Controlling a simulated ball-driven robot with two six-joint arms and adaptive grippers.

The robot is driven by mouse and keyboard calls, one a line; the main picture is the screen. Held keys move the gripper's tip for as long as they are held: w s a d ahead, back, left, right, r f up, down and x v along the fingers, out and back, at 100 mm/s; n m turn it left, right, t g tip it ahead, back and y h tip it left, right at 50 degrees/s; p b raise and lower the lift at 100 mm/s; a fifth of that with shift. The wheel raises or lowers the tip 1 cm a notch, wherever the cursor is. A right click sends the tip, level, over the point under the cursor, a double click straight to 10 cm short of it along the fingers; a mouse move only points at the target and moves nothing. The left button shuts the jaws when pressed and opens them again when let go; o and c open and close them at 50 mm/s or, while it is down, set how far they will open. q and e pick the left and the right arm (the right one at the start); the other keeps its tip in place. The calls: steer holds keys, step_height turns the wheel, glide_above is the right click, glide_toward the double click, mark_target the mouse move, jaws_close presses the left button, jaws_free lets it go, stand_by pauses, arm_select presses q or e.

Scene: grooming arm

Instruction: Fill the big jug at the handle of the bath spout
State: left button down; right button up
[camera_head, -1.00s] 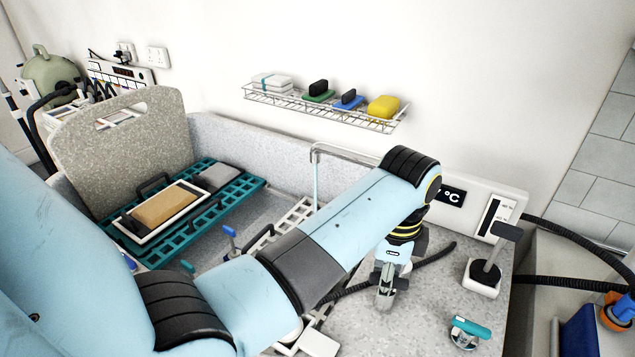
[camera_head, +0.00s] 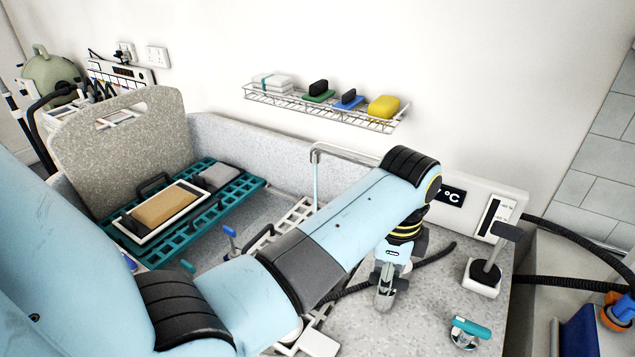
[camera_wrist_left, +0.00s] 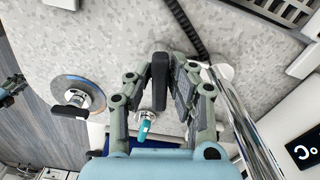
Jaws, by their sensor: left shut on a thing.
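The metal bath spout (camera_head: 345,154) runs along the back wall of the bath. A thin pale-blue column like water (camera_head: 316,185) drops from its left end. My left arm crosses in front, and the lower end of the column is hidden. I cannot make out the big jug in either view. My left gripper (camera_head: 384,298) points down over the speckled ledge at the right. In the left wrist view it is shut on a black handle (camera_wrist_left: 160,80), which stands between its fingers. A chrome pipe (camera_wrist_left: 243,120) runs beside the fingers. My right gripper does not show.
A black-topped lever on a white base (camera_head: 483,275) and a teal-handled fitting (camera_head: 468,332) stand on the ledge to the right. A black hose (camera_head: 430,258) lies behind my gripper. A teal rack (camera_head: 215,205) spans the bath at left. A wire shelf (camera_head: 320,108) hangs above.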

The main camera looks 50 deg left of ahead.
arm_select(q)
steer(key=shift+m, duration=1.2)
steer(key=c, duration=1.2)
jaws_free()
steer(key=shift+w, duration=0.1)
steer(key=shift+r, duration=4)
steer(key=shift+o, duration=0.5)
